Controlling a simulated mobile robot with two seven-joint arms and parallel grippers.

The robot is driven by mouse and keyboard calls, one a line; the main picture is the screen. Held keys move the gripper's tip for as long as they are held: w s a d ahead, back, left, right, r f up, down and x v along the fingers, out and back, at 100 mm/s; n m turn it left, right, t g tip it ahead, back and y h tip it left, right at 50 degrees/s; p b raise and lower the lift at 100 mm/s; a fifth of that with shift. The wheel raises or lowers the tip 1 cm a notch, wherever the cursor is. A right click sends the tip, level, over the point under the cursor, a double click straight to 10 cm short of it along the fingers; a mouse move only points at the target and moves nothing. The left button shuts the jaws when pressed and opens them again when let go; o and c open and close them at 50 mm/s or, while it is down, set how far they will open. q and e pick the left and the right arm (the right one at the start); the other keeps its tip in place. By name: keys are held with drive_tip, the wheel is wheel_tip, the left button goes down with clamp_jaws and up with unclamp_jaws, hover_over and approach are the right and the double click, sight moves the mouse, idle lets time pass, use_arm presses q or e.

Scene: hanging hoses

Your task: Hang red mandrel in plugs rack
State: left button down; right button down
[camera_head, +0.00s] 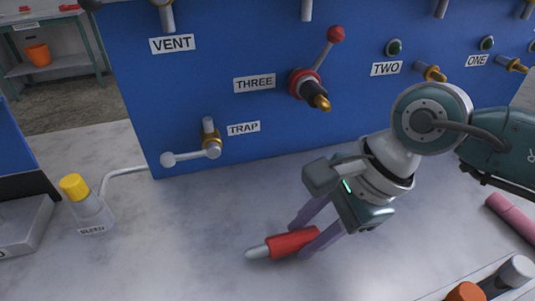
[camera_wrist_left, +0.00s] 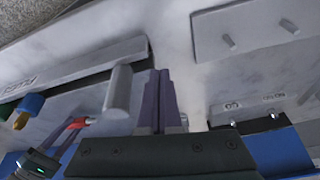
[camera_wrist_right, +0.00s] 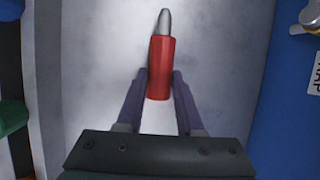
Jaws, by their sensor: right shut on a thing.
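The red mandrel (camera_head: 293,242), a red cylinder with a grey rounded tip, is between the fingers of my right gripper (camera_head: 311,232). It is low over the bench, tip pointing left; I cannot tell whether it touches the surface. In the right wrist view the mandrel (camera_wrist_right: 161,65) points away from the gripper (camera_wrist_right: 158,92), which is shut on its rear part. My left gripper (camera_wrist_left: 159,75) shows only in its own wrist view, fingers together with nothing seen between them. A grey plate with two pegs (camera_wrist_left: 260,30) is there; I cannot tell whether it is the plugs rack.
A blue panel (camera_head: 240,45) with valves stands behind the bench. A yellow-capped bottle (camera_head: 88,207) is at left. A tray with orange and grey cylinders (camera_head: 468,293) is at lower right, a pink cylinder (camera_head: 512,218) at right. The bench middle left is clear.

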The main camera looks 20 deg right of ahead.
drive_tip(key=shift+f, duration=0.4)
use_arm(q)
drive_tip(key=shift+f, duration=0.1)
drive_tip(key=shift+f, duration=0.15)
use_arm(e)
drive_tip(key=shift+f, duration=0.15)
drive_tip(key=c, duration=0.5)
unclamp_jaws()
drive_tip(key=shift+c, duration=0.2)
drive_tip(key=shift+d+r, duration=0.1)
drive_tip(key=shift+r, duration=0.25)
use_arm(q)
wheel_tip(320, 180, up, 2)
drive_tip(key=shift+p, duration=0.85)
use_arm(e)
drive_tip(key=v, duration=1.1)
drive_tip(key=shift+r, duration=0.3)
drive_tip(key=shift+d, duration=0.1)
